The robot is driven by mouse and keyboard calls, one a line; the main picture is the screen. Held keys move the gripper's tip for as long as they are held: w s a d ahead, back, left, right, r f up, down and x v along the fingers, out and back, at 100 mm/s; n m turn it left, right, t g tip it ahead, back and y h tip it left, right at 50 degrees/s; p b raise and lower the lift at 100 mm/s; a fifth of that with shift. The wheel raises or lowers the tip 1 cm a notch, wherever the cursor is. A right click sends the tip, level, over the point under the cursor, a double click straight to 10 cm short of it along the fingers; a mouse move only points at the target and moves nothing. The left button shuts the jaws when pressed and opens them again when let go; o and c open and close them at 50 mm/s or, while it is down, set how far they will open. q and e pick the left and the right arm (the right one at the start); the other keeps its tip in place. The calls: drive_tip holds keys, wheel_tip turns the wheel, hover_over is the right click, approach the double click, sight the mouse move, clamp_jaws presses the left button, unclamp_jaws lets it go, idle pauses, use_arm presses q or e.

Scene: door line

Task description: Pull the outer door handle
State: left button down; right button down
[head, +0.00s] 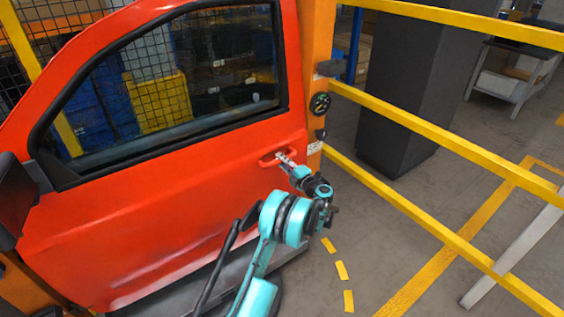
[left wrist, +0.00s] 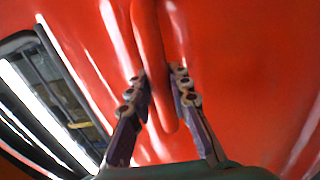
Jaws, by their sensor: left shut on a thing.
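The red car door (head: 180,195) stands upright in the head view, with its window in a black frame. Its outer handle (head: 270,160) is a red bar near the door's right edge. In the left wrist view the handle (left wrist: 151,50) runs down the middle of the picture. My left gripper (head: 286,160) is at the handle in the head view. In the left wrist view my left gripper's fingers (left wrist: 163,82) lie on both sides of the handle, shut on it. The handle's recess is partly hidden by the fingers. My right gripper is not in view.
An orange post (head: 316,60) with a round black part stands at the door's right edge. Yellow rails (head: 440,134) run along the right side. A dark pillar (head: 410,85) stands behind them. Grey floor with yellow markings (head: 341,270) lies at the lower right.

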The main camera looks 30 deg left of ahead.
use_arm(q)
drive_tip(key=shift+d, duration=0.15)
idle(0.4)
drive_tip(key=shift+v, duration=1.05)
drive_tip(key=shift+f, duration=0.1)
drive_tip(key=shift+w+a+b, duration=0.1)
drive_tip(key=shift+a+b, duration=0.15)
drive_tip(key=shift+b, duration=0.05)
idle(0.3)
drive_tip(key=shift+w+a, duration=0.1)
drive_tip(key=shift+a, duration=0.15)
unclamp_jaws()
idle(0.3)
idle(0.4)
